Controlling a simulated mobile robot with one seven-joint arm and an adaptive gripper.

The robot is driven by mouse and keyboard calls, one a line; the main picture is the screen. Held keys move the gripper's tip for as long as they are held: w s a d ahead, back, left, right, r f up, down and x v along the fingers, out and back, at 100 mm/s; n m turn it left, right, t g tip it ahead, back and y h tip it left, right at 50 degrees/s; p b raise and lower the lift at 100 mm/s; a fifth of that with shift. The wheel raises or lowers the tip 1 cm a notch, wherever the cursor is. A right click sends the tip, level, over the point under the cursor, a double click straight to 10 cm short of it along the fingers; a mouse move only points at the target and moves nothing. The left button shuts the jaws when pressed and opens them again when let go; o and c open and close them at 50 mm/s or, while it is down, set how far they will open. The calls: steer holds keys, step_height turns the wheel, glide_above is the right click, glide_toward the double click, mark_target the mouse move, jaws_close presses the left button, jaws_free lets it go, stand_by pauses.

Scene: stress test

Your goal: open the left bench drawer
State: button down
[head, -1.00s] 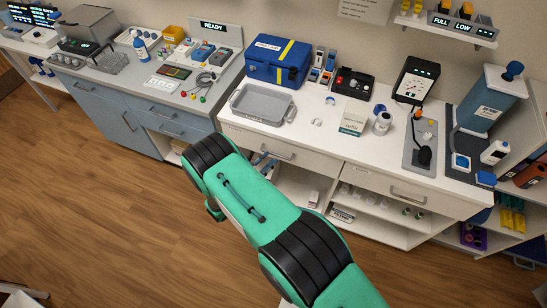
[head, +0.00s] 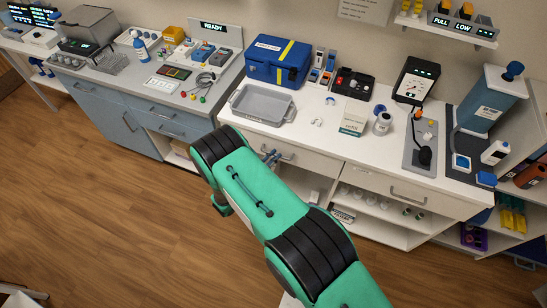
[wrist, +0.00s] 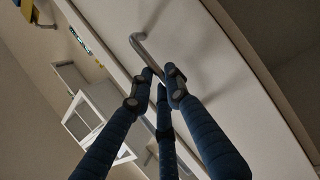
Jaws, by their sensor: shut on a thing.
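The left bench drawer (head: 316,164) has a white front below the white worktop and looks closed. Its grey bar handle (head: 287,157) is partly covered by my gripper (head: 271,157) in the head view. In the wrist view the drawer front (wrist: 220,75) runs diagonally, with the handle (wrist: 138,44) bending out from it. My gripper's dark blue fingers (wrist: 161,80) are closed together around the handle bar, and their tips hide part of it. My green arm covers the area below and left of the drawer.
The right bench drawer (head: 400,190) is closed beside it, over open shelves with small items. On the worktop stand a grey tray (head: 264,104), a blue case (head: 277,62) and a white box (head: 355,118). The wooden floor (head: 110,220) in front is clear at left.

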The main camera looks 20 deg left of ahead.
steer(key=s+b, duration=0.1)
steer(key=s, duration=1.9)
steer(key=shift+a, duration=0.1)
steer(key=c, duration=1.7)
jaws_free()
steer(key=shift+o, duration=0.2)
steer(key=shift+s, duration=0.1)
step_height(320, 180, up, 6)
steer(key=s+a, duration=0.1)
steer(key=s, duration=0.1)
steer(key=shift+s+r, duration=0.2)
